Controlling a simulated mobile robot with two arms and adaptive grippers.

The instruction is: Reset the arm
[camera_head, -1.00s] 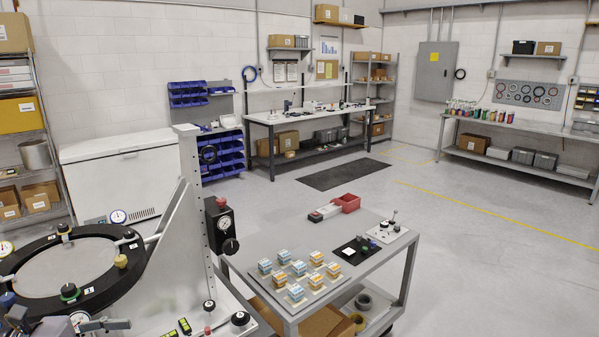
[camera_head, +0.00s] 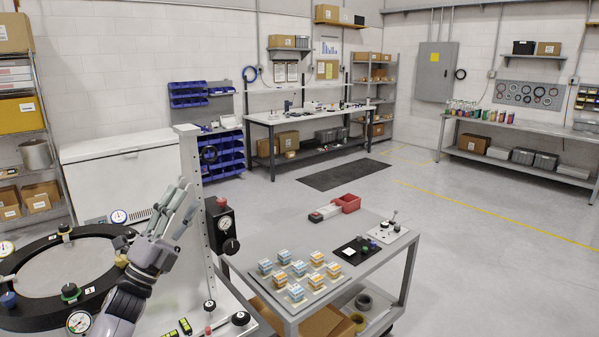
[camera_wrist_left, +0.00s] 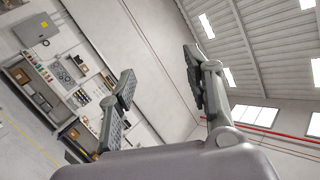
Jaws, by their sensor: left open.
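My left gripper (camera_head: 178,206) is raised at the left of the head view, in front of the upright metal column of the fixture (camera_head: 193,215). Its fingers point up and it is open and empty. In the left wrist view the two fingers (camera_wrist_left: 160,85) stand apart with only the room's wall and ceiling beyond them. The black ring (camera_head: 60,318) of the fixture lies left of my arm, and the arm hides part of its right side. My right gripper is not in view.
A grey cart (camera_head: 385,262) with several blue and orange blocks (camera_head: 300,272) stands to the right of the fixture. A white chest freezer (camera_head: 110,170) stands behind.

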